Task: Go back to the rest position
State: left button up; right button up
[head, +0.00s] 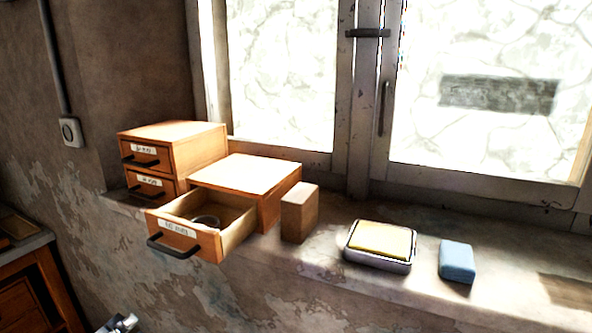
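The head view looks at a window sill. A small grey metallic part (120,323) shows at the bottom edge, left of the middle. It looks like the tip of my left gripper, and the rest of it is cut off by the frame. It is low and apart from the sill and the drawer. Whether it is open or shut does not show. My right gripper is not in view.
A wooden drawer (185,243) with a dark handle stands pulled out of its box (245,175), a dark round thing (206,221) inside. Behind are stacked drawers (172,150). A wooden block (299,213), yellow pad in a metal tray (350,255) and blue block (457,261) line the sill.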

pick_arm(q)
jog(key=s+d+f+m+g+y+p, duration=0.1)
jog(key=s+f+m+g+y, duration=0.2)
jog(key=f, duration=0.8)
jog(key=s+d+f+m+g+y, duration=0.1)
jog(key=s+d+f+m+g, duration=0.3)
jog(key=f, duration=0.8)
jog(key=s+d+f+m, duration=0.1)
jog(key=s+d+f, duration=0.3)
jog(key=s, duration=0.3)
jog(key=s+d+f+m+g+p, duration=0.1)
jog(key=s+d+f, duration=0.4)
jog(key=s+f, duration=0.2)
jog(key=shift+s+d+f+m, duration=0.2)
jog(key=shift+s+m, duration=0.2)
jog(key=shift+s, duration=0.05)
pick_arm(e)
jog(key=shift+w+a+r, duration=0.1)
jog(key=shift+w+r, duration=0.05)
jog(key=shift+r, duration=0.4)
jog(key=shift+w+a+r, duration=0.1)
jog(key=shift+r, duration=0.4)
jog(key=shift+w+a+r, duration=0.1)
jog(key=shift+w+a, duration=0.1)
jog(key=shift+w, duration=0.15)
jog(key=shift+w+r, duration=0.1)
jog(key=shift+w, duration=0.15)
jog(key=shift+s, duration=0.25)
